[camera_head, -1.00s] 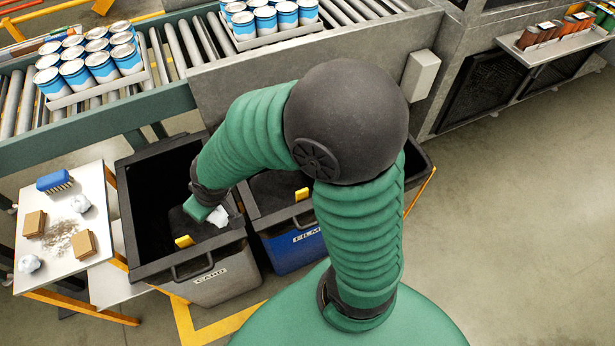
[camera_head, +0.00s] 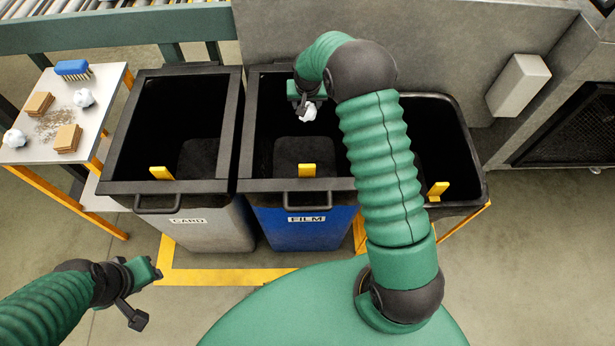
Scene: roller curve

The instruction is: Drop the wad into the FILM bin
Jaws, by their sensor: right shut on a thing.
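A white crumpled wad (camera_head: 309,112) is held in my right gripper (camera_head: 307,104), which is shut on it. The gripper points down over the opening of the blue FILM bin (camera_head: 290,228), toward its back part. The wad's exact height relative to the rim cannot be told. The FILM bin is the middle of three bins and has a yellow tab on its front rim. My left gripper (camera_head: 143,293) is at the lower left, its two fingers apart and empty, in front of the CARD bin.
The grey CARD bin (camera_head: 212,226) stands to the left and a dark bin (camera_head: 470,190) to the right. A small table (camera_head: 98,75) at the left bears a blue brush (camera_head: 73,69), two more white wads and brown blocks. A conveyor runs behind.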

